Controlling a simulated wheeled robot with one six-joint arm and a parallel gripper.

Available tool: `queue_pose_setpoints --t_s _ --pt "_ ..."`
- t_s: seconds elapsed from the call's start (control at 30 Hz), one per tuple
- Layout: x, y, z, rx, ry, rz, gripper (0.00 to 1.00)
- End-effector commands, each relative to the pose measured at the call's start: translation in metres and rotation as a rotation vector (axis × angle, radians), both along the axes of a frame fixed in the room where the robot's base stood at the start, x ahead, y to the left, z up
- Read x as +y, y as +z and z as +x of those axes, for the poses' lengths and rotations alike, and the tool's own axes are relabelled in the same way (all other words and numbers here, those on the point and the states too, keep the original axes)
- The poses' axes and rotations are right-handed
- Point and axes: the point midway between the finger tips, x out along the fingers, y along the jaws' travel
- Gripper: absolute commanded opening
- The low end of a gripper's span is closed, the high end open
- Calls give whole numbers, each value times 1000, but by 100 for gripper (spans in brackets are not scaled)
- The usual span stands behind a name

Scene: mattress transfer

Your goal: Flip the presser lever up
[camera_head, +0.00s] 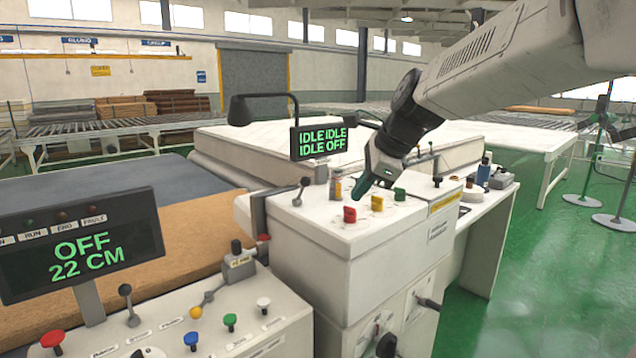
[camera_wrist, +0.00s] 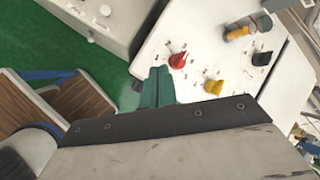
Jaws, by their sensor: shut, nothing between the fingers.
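My gripper (camera_head: 361,188) is shut and empty, its green fingertips pointing down just above the top panel of the white control cabinet (camera_head: 340,280). In the wrist view the closed fingers (camera_wrist: 155,86) are beside a red knob (camera_wrist: 178,60); I cannot tell whether they touch the panel. Another dark-knobbed lever (camera_head: 128,303) rises from the front console. A dark handle (camera_head: 428,303) sticks out of the cabinet's side. The labels are too small to tell which is the presser lever.
A small display (camera_head: 320,141) reading IDLE and OFF stands behind. The front console (camera_head: 240,325) holds coloured buttons and a larger display (camera_head: 80,246). Green floor (camera_head: 540,270) is free at right.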

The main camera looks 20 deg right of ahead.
Motion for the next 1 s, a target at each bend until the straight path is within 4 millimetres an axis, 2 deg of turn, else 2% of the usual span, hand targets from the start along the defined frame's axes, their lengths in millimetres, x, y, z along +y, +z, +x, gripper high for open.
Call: queue_pose_setpoints --t_s 0.1,0.2,0.4,0.83,1.0 --pt "-1 21 22 -6 -224 143 0" --pt "-1 35 31 -6 -371 245 0" --pt "-1 39 35 24 -534 356 0" --pt "-1 38 36 34 -559 370 0" --pt "3 26 43 39 -558 371 0"
